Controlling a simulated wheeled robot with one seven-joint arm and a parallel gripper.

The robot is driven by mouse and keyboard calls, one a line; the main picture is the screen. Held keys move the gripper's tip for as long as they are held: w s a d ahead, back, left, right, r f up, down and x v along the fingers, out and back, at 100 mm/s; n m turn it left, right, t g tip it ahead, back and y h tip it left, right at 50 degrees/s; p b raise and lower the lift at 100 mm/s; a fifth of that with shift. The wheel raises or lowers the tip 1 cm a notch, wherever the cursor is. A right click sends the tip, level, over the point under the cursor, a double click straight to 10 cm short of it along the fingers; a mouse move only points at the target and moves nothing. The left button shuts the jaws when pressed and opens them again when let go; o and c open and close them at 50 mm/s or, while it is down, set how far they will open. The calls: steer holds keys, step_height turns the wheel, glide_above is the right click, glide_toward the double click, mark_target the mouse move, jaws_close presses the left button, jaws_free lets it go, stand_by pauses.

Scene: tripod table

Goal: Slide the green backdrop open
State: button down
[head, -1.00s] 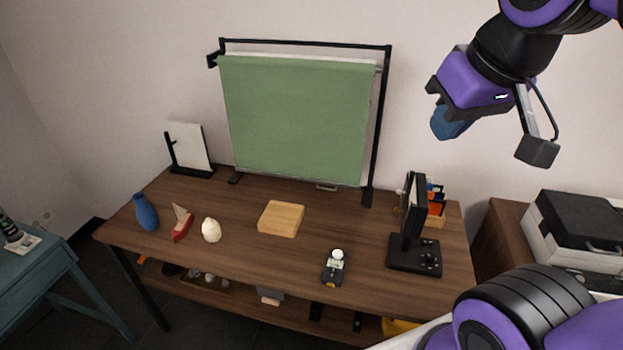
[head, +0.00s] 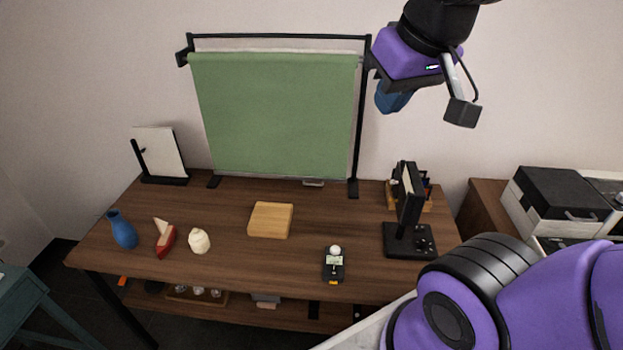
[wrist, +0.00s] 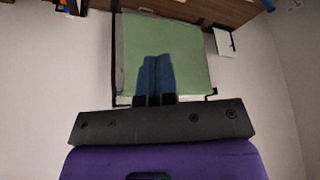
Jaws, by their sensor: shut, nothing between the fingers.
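The green backdrop (head: 273,115) hangs as a flat sheet from a black frame (head: 275,37) at the back of the wooden table. It covers most of the frame, with a pale strip showing behind it at its right side and a small handle (head: 313,183) at its bottom edge. My gripper (head: 392,104) is in the air to the right of the frame's upper right corner, apart from the backdrop. In the wrist view the backdrop (wrist: 190,60) appears upside down beyond my fingers (wrist: 155,62), which are together and empty.
On the table (head: 210,270) are a wooden block (head: 270,220), a blue vase (head: 123,230), a white round object (head: 199,240), a small device (head: 333,265) and a black stand (head: 409,220). A white panel (head: 158,153) stands at left. Boxes (head: 560,200) are at right.

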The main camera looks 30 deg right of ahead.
steer(key=w+d+f+m+g, duration=0.1)
steer(key=w+d+m, duration=0.1)
steer(key=w, duration=1.1)
steer(key=m+g+h, duration=0.1)
steer(key=m+g, duration=0.1)
steer(key=m, duration=0.2)
glide_above(313, 178)
steer(key=s+a, duration=0.2)
steer(key=s, duration=0.2)
steer(key=s+a+f+x, duration=0.1)
steer(key=s+x, duration=0.2)
steer(key=x, duration=1.2)
steer(key=s+a+x, duration=0.2)
steer(key=s+x, duration=0.1)
steer(key=x, duration=2.2)
steer(key=s+x, duration=0.1)
steer(key=x, duration=0.3)
steer(key=shift+f, duration=0.75)
steer(key=shift+a, duration=0.1)
